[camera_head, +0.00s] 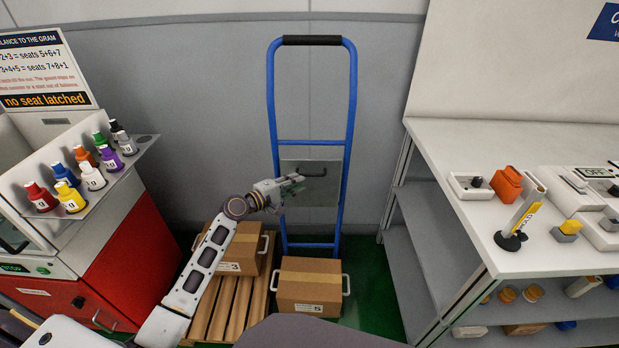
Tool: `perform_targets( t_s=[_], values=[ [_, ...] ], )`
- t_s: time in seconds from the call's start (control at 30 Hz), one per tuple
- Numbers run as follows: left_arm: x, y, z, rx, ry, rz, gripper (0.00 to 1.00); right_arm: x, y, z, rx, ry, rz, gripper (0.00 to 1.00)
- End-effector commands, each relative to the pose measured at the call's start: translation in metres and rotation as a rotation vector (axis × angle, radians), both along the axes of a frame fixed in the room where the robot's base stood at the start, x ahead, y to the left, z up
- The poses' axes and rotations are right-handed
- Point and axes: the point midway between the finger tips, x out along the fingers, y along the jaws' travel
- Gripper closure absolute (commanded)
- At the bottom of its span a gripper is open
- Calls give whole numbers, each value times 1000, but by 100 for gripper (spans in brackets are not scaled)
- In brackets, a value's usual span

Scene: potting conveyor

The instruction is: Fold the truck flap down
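A blue hand truck (351,110) with a black top grip stands upright against the grey wall. A grey flat plate (320,196), which looks like its flap, stands upright between the rails at mid height. A dark handle (318,174) shows on the plate's upper part. My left gripper (298,184) is in front of the plate's left part, its fingertips just left of and below the handle. I cannot tell whether it touches the plate, and its finger gap is not clear. My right gripper is not in view.
A box marked 5 (309,287) sits at the truck's foot. A box marked 3 (245,255) sits on a wooden pallet (222,318), partly behind my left arm. A white bench (455,225) with tools stands right. A bottle rack (130,163) over a red cabinet stands left.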

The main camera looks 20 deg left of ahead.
Motion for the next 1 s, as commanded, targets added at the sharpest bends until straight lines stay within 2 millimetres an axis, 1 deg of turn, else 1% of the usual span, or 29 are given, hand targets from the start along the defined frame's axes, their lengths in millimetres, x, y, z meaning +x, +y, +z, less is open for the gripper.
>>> perform_targets(
  t_s=[0.6,0.8,1.0],
  values=[
    [47,-26,-8,0,-1,0,81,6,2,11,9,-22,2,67],
    [57,-32,-9,0,0,-1,81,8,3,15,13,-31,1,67],
    [60,-34,-10,0,0,0,81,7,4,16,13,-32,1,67]
  ],
)
